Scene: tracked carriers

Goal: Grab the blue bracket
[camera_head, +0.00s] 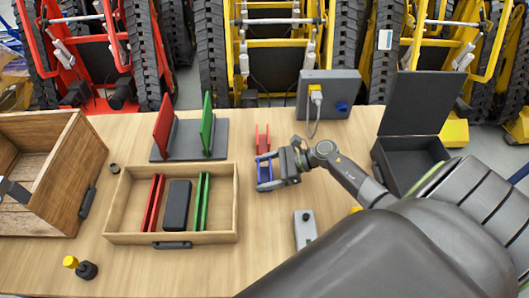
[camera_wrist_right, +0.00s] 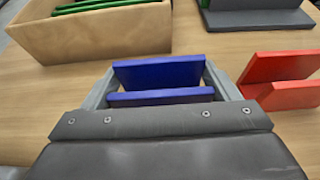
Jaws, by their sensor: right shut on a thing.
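The blue bracket (camera_head: 264,172) is near the middle of the table in the head view, just right of the open wooden tray. My right gripper (camera_head: 279,166) is shut on it. In the right wrist view the blue bracket (camera_wrist_right: 160,80) sits between the two grey fingers of the right gripper (camera_wrist_right: 160,85), with two parallel blue plates showing. Whether it touches the table is hard to tell. My left gripper is not clearly seen.
A red bracket (camera_head: 262,139) stands just behind the blue one. The wooden tray (camera_head: 226,227) holds red, black and green parts. A grey device (camera_head: 305,228), a grey box with a cable (camera_head: 328,91) and an open black case (camera_head: 409,152) lie to the right.

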